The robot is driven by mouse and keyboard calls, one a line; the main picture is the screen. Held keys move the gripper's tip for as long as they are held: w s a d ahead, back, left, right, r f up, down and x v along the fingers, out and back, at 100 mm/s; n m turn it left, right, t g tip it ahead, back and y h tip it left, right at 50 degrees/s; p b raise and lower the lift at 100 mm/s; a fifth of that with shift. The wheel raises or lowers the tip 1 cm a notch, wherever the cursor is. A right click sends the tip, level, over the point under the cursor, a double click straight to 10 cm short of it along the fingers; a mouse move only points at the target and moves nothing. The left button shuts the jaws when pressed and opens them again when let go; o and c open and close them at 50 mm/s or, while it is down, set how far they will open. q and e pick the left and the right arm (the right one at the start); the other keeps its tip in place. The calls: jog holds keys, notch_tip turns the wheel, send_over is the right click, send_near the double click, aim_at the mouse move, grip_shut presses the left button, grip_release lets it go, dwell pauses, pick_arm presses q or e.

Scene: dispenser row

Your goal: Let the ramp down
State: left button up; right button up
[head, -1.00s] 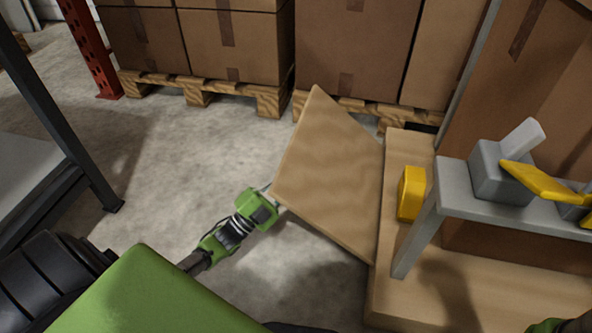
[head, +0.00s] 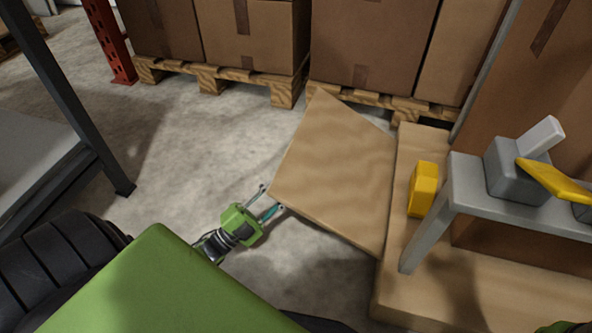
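The ramp (head: 333,172) is a flat wooden panel joined along its right edge to a low wooden platform (head: 410,300). It slopes out to the left over the concrete floor. I cannot tell whether its outer edge touches the floor. My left gripper (head: 272,198) is at the ramp's near outer corner, with its two thin fingers spread apart. The fingers look just clear of the corner or barely beside it; contact is unclear. My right gripper is not visible; only a bit of green arm shows at the bottom right corner.
A yellow block (head: 422,189) stands on the platform beside a grey bench (head: 520,205) holding a grey device with a yellow lever. Boxes on pallets (head: 215,75) line the back. A dark-framed rack (head: 72,110) stands at left. Floor between is clear.

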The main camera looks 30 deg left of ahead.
pick_arm(q)
jog(key=shift+s+a+f, duration=0.15)
jog(key=shift+s+a, duration=0.3)
jog(key=shift+s, duration=0.2)
jog(key=shift+s+a+f, duration=0.15)
jog(key=shift+s+a, duration=0.25)
jog(key=shift+s, duration=0.25)
